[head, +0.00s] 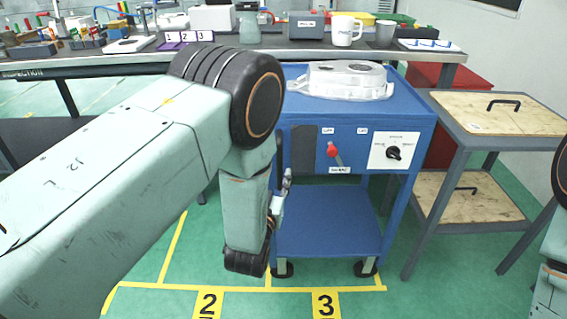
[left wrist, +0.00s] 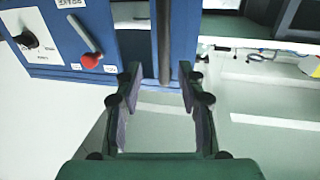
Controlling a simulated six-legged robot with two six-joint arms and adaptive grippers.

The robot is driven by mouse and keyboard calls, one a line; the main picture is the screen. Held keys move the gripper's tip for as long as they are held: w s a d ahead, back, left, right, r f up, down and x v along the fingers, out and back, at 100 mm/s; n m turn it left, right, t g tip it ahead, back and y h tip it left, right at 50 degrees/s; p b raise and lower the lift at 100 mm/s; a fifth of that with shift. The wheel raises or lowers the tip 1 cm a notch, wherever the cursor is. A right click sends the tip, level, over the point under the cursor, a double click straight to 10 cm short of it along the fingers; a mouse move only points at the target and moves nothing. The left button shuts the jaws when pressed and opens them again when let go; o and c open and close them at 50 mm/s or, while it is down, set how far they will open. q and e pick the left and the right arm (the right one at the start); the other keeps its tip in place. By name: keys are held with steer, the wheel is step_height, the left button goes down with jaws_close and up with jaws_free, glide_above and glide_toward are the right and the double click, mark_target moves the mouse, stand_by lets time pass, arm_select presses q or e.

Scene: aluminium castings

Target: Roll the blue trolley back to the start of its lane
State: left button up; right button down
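The blue trolley (head: 410,115) stands in the middle of the head view, behind the yellow floor line and the number 3 marker (head: 326,303). A pale casting (head: 345,80) lies on its top. Its front has a red-knobbed lever (head: 333,152) and a black dial (head: 393,153). My left gripper (head: 281,195) is at the trolley's left front, partly hidden by my arm. In the left wrist view its fingers (left wrist: 159,80) are open, with a dark upright bar (left wrist: 165,45) on the trolley in line with the gap. I see no contact. My right gripper is out of view.
A long bench (head: 130,60) with trays, boxes and a white mug (head: 345,31) runs behind the trolley. A grey wood-topped cart (head: 470,125) stands close on the right. Green floor with yellow lane lines (head: 175,245) is open in front.

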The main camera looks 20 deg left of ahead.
mark_target(279, 163)
arm_select(q)
steer(key=w, duration=0.2)
steer(key=w+b, duration=0.1)
steer(key=w, duration=0.1)
steer(key=w+a+b, duration=0.1)
steer(key=w, duration=0.1)
steer(key=shift+w+f, duration=0.15)
steer(key=shift+f, duration=0.05)
steer(key=shift+w+a, duration=0.2)
steer(key=shift+w, duration=0.3)
steer(key=shift+r, duration=0.1)
steer(key=shift+d, duration=0.15)
jaws_close()
